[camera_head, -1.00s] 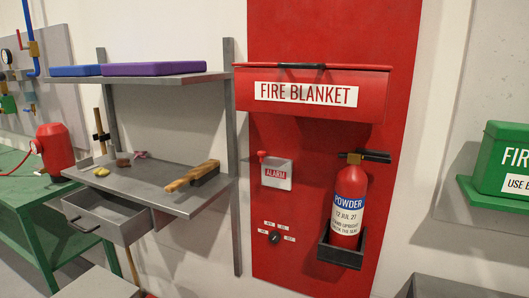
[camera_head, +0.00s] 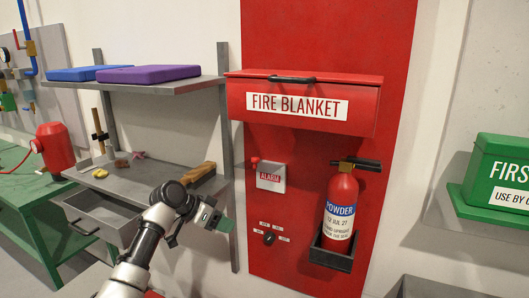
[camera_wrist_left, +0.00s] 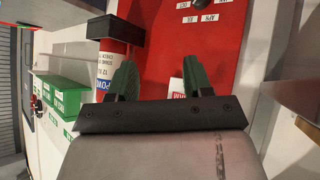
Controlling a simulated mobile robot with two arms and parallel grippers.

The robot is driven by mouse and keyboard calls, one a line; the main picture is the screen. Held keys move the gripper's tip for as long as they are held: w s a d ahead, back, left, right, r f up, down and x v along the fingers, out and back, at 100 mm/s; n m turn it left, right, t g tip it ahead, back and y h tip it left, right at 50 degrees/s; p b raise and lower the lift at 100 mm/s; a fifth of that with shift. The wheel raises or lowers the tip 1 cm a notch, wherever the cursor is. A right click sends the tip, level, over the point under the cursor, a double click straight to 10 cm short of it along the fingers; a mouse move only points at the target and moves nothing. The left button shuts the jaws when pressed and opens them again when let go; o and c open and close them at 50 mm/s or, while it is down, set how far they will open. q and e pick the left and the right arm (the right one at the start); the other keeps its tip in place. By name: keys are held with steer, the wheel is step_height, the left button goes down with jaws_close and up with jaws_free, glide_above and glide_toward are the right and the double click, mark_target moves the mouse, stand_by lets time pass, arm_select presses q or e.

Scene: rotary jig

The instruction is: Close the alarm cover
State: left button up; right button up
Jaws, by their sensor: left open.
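The alarm (camera_head: 270,177) is a small pale box with a red ALARM label, mounted on the red wall panel. A small red knob (camera_head: 255,161) shows at its upper left. Whether its cover stands open is too small to tell. My left gripper (camera_head: 227,224) is to the left of and below the alarm, apart from it. In the left wrist view its two green fingers (camera_wrist_left: 158,82) are spread with nothing held between them. Part of the alarm (camera_wrist_left: 177,88) shows beyond them, partly hidden by the right-hand finger. My right gripper is not in view.
A fire blanket box (camera_head: 303,103) hangs above the alarm. A fire extinguisher (camera_head: 340,212) stands in a bracket at its right, and a dial (camera_head: 269,239) is below. A grey shelf (camera_head: 150,185) with a brush is at the left. The panel in front of the alarm is clear.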

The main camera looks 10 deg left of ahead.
mark_target(254, 158)
arm_select(q)
step_height(254, 158, up, 20)
steer(key=w+a+m+t+h, duration=0.1)
steer(key=w+a+m+h, duration=0.1)
steer(key=a+m+h, duration=0.15)
steer(key=shift+n, duration=0.35)
steer(key=p+x, duration=0.1)
steer(key=x, duration=0.2)
steer(key=p+x, duration=0.1)
steer(key=x, duration=0.2)
steer(key=r+p+x, duration=0.1)
steer(key=x, duration=0.3)
steer(key=shift+w+d+f, duration=0.1)
steer(key=shift+d, duration=0.1)
steer(key=shift+w+d+f+p, duration=0.3)
steer(key=shift+d+f, duration=0.05)
steer(key=shift+d, duration=0.1)
jaws_close()
